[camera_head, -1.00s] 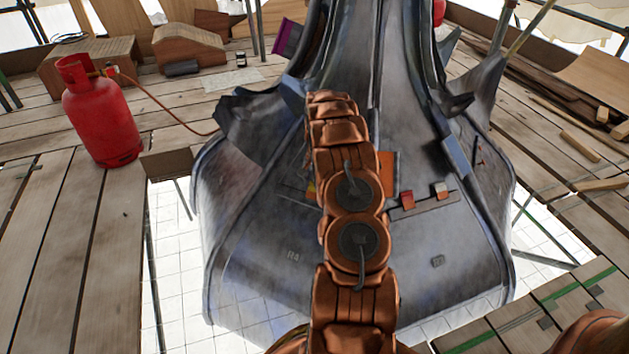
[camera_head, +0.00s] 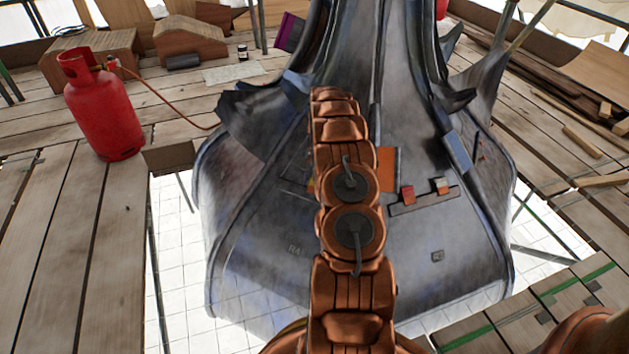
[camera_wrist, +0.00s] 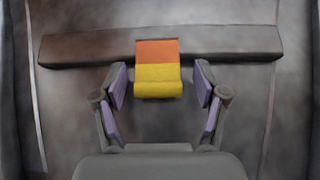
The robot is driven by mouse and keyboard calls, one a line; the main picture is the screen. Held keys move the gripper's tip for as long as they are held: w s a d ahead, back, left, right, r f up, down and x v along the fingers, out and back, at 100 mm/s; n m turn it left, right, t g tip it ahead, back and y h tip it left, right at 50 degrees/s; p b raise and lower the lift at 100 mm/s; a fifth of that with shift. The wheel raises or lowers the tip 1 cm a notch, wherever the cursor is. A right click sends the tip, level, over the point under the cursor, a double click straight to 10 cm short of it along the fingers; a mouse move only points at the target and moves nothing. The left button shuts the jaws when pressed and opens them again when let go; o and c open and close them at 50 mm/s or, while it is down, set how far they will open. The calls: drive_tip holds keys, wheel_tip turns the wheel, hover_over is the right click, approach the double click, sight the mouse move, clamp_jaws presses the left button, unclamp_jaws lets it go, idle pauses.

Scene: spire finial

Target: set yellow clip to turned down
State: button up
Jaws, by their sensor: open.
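The yellow clip (camera_wrist: 158,82) is in the middle of the wrist view. Its yellow lower part hangs below an orange upper part (camera_wrist: 157,52) on a dark bar (camera_wrist: 90,48). My gripper (camera_wrist: 160,86) is open, with one purple-padded finger on each side of the clip and a visible gap to each. I cannot tell how far the clip tilts out from the surface. In the head view my arm hides my gripper and most of this clip; a small yellow sliver (camera_head: 310,184) shows at the arm's left edge.
Right of my arm, the grey spire has an orange plate (camera_head: 387,168) and another bar (camera_head: 425,201) with a red clip (camera_head: 407,194) and an orange one (camera_head: 441,186). A red gas cylinder (camera_head: 102,110) with a hose (camera_head: 165,100) stands left on the planks.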

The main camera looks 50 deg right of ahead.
drive_tip(key=shift+r, duration=0.1)
wheel_tip(320, 180, up, 12)
drive_tip(key=d, duration=0.2)
drive_tip(key=shift+w+f, duration=0.2)
drive_tip(key=shift+w, duration=0.05)
drive_tip(key=shift+d, duration=0.1)
